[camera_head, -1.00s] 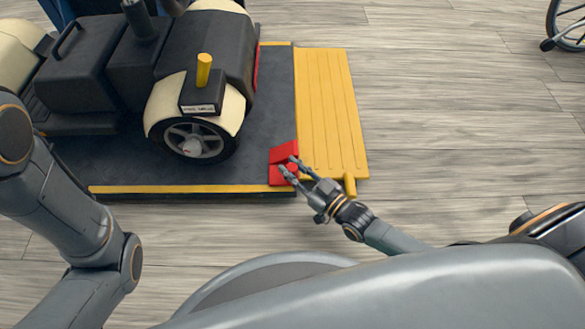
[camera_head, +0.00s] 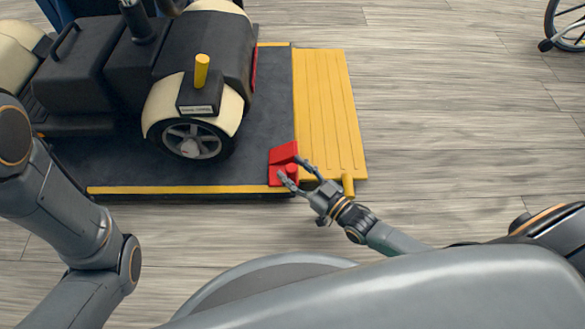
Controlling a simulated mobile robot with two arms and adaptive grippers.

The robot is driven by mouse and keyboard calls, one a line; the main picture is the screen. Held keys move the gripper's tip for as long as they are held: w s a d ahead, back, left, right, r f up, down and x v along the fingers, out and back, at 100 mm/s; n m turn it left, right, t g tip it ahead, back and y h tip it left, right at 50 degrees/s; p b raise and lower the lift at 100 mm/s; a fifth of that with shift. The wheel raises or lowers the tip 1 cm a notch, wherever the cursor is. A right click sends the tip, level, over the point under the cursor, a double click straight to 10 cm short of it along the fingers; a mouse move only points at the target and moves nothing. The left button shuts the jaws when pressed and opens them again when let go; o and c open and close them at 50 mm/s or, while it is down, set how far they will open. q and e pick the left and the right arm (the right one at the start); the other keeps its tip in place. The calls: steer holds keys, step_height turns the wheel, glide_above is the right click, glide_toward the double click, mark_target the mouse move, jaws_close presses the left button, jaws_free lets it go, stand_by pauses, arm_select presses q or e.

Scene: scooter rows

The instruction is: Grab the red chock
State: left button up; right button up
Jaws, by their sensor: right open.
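The red chock (camera_head: 282,153) sits at the front right corner of the dark platform (camera_head: 240,165), beside the yellow ramp. It has a sloped top and a small round knob (camera_head: 291,169). My right gripper (camera_head: 292,170) is open at the chock, with one fingertip on each side of the knob as seen from above. I cannot tell whether the fingers touch it. My left arm (camera_head: 70,215) comes in at the left, but its gripper is out of view.
A scooter (camera_head: 180,80) with cream fenders and a yellow-capped post (camera_head: 202,70) stands on the platform, its wheel (camera_head: 193,140) left of the chock. The yellow ramp (camera_head: 330,110) adjoins on the right. A wheelchair wheel (camera_head: 568,25) shows at the top right. Wooden floor is clear at right.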

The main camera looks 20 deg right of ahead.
steer(key=v, duration=1.1)
steer(key=shift+s+d, duration=0.1)
